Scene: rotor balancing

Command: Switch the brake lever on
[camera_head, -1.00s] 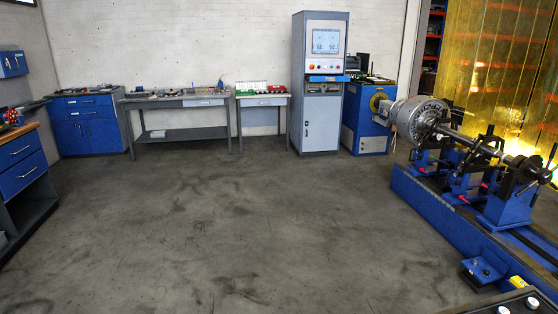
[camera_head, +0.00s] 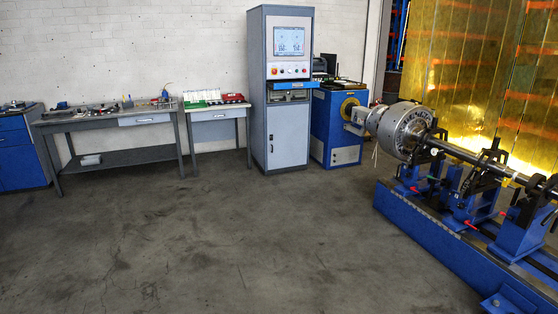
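The balancing machine stands at the right, with a long blue bed (camera_head: 435,238) and a grey rotor (camera_head: 401,128) on a shaft at its far end. Blue bearing pedestals (camera_head: 522,228) with black clamps carry the shaft. Small red-tipped handles show on the pedestals, one at the far pedestal (camera_head: 418,189) and one nearer (camera_head: 470,224). I cannot tell which handle, if any, is the brake lever, or its position. Neither of my grippers is in view.
A tall grey control cabinet (camera_head: 281,130) with a lit screen stands by the back wall. A blue drive unit (camera_head: 325,125) is right of it. Workbenches (camera_head: 110,122) and a blue drawer cabinet (camera_head: 20,152) line the left. The grey floor (camera_head: 220,245) is open. Yellow curtains (camera_head: 480,80) hang behind the machine.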

